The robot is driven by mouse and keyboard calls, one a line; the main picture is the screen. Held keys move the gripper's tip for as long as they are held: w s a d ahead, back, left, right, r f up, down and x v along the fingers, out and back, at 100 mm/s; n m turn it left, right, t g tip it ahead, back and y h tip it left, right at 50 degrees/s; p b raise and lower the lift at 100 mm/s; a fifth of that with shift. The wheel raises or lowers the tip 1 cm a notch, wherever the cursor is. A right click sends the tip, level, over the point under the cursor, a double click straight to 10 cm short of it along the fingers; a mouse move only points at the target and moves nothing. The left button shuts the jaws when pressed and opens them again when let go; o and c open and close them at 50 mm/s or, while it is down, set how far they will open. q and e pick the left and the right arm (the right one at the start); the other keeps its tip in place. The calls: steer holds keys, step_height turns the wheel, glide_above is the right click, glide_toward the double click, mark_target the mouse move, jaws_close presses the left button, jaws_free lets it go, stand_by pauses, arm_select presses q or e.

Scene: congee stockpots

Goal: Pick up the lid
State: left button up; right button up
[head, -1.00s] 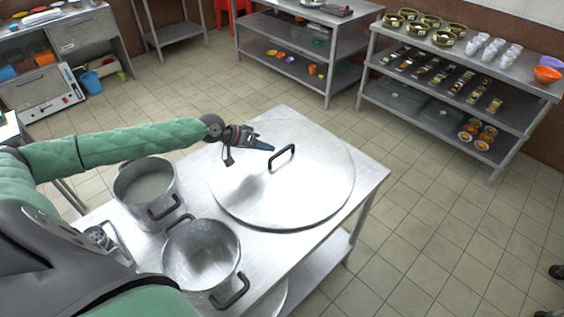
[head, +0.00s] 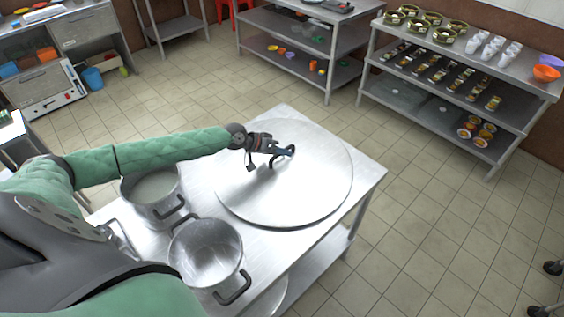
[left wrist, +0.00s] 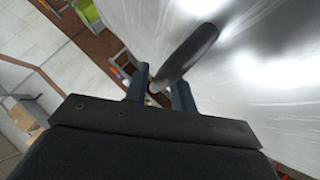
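The lid (head: 310,190) is a large, round, shiny metal disc lying flat on the steel table (head: 362,180). Its dark loop handle is mostly hidden by my left gripper (head: 284,153) in the head view. In the left wrist view the handle (left wrist: 190,50) slants up from between the two blue fingertips of my left gripper (left wrist: 162,90), and the lid (left wrist: 265,70) fills the right side. The fingers are apart, around the near part of the handle, and a gap shows beside it. My right gripper is out of view.
Two open metal pots stand left of the lid: one with pale liquid (head: 153,187) and, nearer, one that looks empty (head: 207,252). Shelves with bowls and cups (head: 455,60) stand at the back right. Tiled floor (head: 430,230) is clear right of the table.

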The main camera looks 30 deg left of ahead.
arm_select(q)
jaws_close()
steer(key=shift+w, duration=0.1)
steer(key=shift+r, duration=0.2)
